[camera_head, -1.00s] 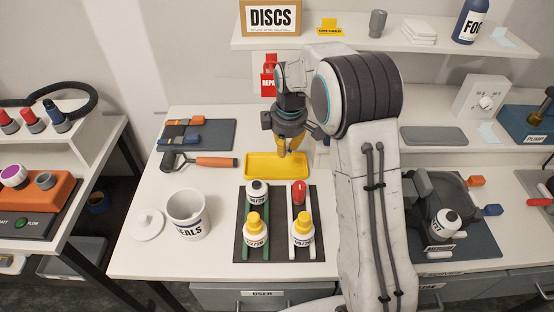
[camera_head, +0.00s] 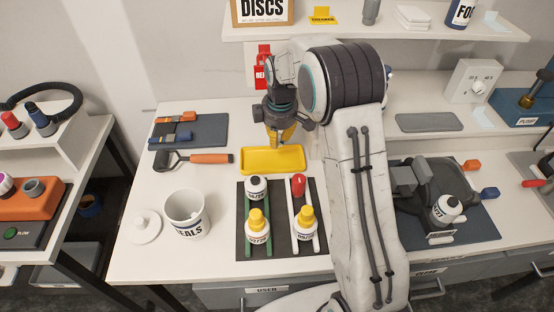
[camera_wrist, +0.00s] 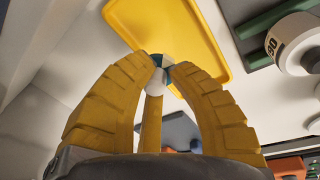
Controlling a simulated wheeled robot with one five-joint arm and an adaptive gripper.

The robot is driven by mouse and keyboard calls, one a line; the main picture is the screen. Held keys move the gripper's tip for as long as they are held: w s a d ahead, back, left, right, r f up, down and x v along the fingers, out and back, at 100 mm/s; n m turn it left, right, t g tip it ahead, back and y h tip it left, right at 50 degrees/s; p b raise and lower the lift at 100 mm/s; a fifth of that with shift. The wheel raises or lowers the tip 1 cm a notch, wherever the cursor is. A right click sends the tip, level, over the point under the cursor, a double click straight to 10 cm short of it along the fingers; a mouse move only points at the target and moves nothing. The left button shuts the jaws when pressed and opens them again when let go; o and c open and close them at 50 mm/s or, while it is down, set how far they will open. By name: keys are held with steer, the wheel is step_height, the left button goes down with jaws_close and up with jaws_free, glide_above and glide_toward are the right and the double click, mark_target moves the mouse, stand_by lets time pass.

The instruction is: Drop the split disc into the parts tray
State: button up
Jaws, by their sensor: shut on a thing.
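My gripper (camera_head: 282,142) is shut on the split disc, at the back edge of the yellow parts tray (camera_head: 245,163). The disc (camera_wrist: 159,62) is small, round, white and teal, and shows between the fingertips in the wrist view. In the head view the disc cannot be made out. The tray looks empty and lies flat on the white bench. In the wrist view the tray (camera_wrist: 185,25) lies beyond the fingertips, with the disc overlapping its edge in the picture. The height of the disc above the bench is hard to tell.
A dark rack with several bottles (camera_head: 257,228) stands just in front of the tray. A white SEALS tub (camera_head: 187,215) and an orange-handled tool (camera_head: 210,158) are to the left. A shelf (camera_head: 400,28) runs behind.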

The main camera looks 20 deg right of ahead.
mark_target(277, 159)
steer(key=shift+f+b, duration=1.8)
steer(key=shift+f, duration=0.9)
steer(key=o, duration=0.8)
step_height(277, 159, up, 12)
steer(key=s, duration=0.2)
